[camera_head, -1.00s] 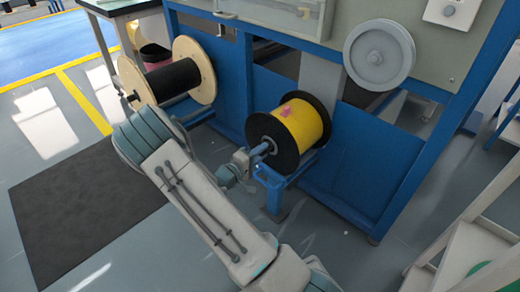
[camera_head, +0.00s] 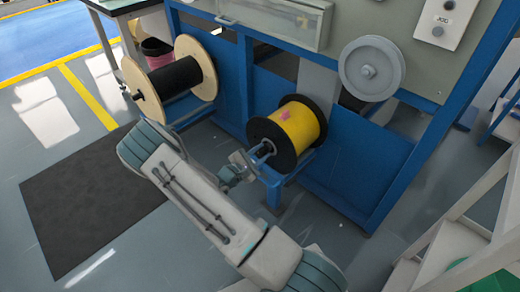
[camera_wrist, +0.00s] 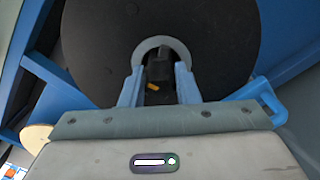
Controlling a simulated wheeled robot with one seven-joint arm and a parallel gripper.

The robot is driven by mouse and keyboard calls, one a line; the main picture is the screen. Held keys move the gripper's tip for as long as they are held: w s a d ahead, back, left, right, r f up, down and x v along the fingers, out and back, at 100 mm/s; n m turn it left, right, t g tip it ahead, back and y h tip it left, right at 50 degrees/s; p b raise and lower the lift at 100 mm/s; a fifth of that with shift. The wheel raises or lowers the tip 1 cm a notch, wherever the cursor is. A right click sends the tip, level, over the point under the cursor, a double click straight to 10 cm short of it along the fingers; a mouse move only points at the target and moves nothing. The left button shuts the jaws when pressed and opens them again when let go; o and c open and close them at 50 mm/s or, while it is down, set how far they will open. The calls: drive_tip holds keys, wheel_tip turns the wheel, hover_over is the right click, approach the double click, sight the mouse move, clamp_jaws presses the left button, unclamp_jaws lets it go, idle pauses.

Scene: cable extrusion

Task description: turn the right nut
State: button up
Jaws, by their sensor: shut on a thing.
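The right nut shows as a grey ring (camera_wrist: 160,42) at the hub of the right spool, around a dark shaft end with a small yellow mark. My gripper (camera_wrist: 157,76) has a blue finger on each side of this hub, the tips at the ring, and is shut on it. In the head view, my gripper (camera_head: 257,156) reaches the near end of the right spool's axle. The right spool (camera_head: 296,127) carries yellow cable between black flanges. The exact contact is too small to tell there and partly hidden by the fingers in the wrist view.
A wooden-flanged spool of black cable (camera_head: 176,79) stands to the left. The blue machine frame (camera_head: 345,180) is behind the spools, with a grey wheel (camera_head: 371,68) above. White steps (camera_head: 447,240) stand at the right. A dark mat (camera_head: 90,210) lies on open floor at left.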

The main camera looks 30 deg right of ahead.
drive_tip(key=n+p, duration=0.2)
drive_tip(key=n, duration=0.1)
drive_tip(key=shift+r+n, duration=0.1)
drive_tip(key=shift+n, duration=0.3)
drive_tip(key=n+p, duration=0.3)
drive_tip(key=n, duration=0.1)
drive_tip(key=shift+n, duration=0.3)
drive_tip(key=n+p, duration=0.1)
drive_tip(key=n, duration=0.3)
drive_tip(key=shift+w+a+p, duration=0.1)
drive_tip(key=shift+w+p, duration=0.05)
drive_tip(key=shift+p, duration=0.2)
drive_tip(key=n+p, duration=0.1)
drive_tip(key=n, duration=0.3)
drive_tip(key=shift+f, duration=0.2)
drive_tip(key=n, duration=0.4)
drive_tip(key=shift+f+n+p, duration=0.1)
drive_tip(key=shift+n+p, duration=0.2)
drive_tip(key=shift+p, duration=0.1)
drive_tip(key=n, duration=0.4)
drive_tip(key=shift+w+f, duration=0.1)
drive_tip(key=n, duration=0.5)
drive_tip(key=shift+f+p, duration=0.1)
drive_tip(key=shift+p, duration=0.25)
drive_tip(key=shift+n, duration=1.8)
drive_tip(key=shift+f, duration=0.1)
